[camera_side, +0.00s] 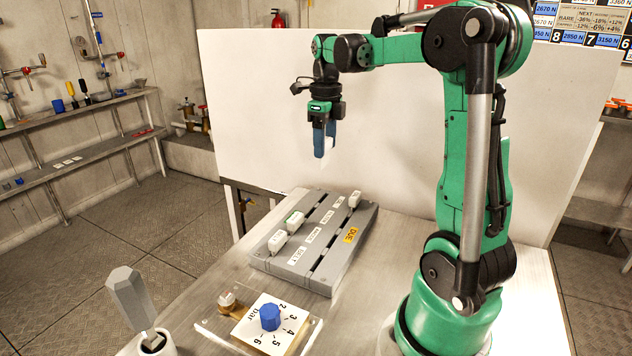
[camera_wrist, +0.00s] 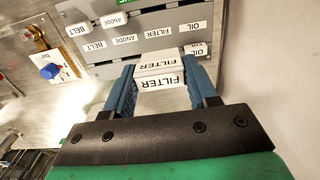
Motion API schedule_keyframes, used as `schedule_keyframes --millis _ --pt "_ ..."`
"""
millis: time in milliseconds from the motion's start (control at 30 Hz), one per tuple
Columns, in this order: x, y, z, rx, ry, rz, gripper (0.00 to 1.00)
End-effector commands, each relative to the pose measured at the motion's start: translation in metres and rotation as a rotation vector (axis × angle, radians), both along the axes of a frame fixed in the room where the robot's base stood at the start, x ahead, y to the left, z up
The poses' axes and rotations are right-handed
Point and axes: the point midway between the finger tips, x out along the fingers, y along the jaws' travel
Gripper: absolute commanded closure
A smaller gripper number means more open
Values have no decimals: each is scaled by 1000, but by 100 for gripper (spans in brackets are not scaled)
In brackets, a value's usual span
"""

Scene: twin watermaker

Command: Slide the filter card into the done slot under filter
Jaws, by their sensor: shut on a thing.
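My gripper (camera_side: 325,155) hangs above the far end of the grey rack (camera_side: 318,268), its blue fingers pointing down. In the wrist view the fingers are shut on the white filter card (camera_wrist: 162,82), whose FILTER text faces the camera. The card is clear of the rack. On the rack the BELT card (camera_side: 278,241) and ANODE card (camera_side: 294,221) stand in the row by the green sign, the done side. The OIL card (camera_side: 354,199) stands in the other row, by the yellow DUE sign (camera_side: 350,236). The done-row place beside the FILTER label (camera_wrist: 158,33) looks empty.
A panel with a blue knob (camera_side: 270,317) and a small fitting (camera_side: 228,300) lies in front of the rack. A grey lever (camera_side: 130,298) stands at the front left. A white backboard (camera_side: 260,110) rises behind the table. The air around my gripper is free.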

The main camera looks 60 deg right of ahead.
Motion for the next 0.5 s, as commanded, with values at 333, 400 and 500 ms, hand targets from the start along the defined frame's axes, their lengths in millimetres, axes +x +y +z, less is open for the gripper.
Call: schedule_keyframes --millis 333,400,500 --pt "29 6 -45 0 0 0 90" --pt "29 6 -45 0 0 0 90" --pt "29 6 -45 0 0 0 90"
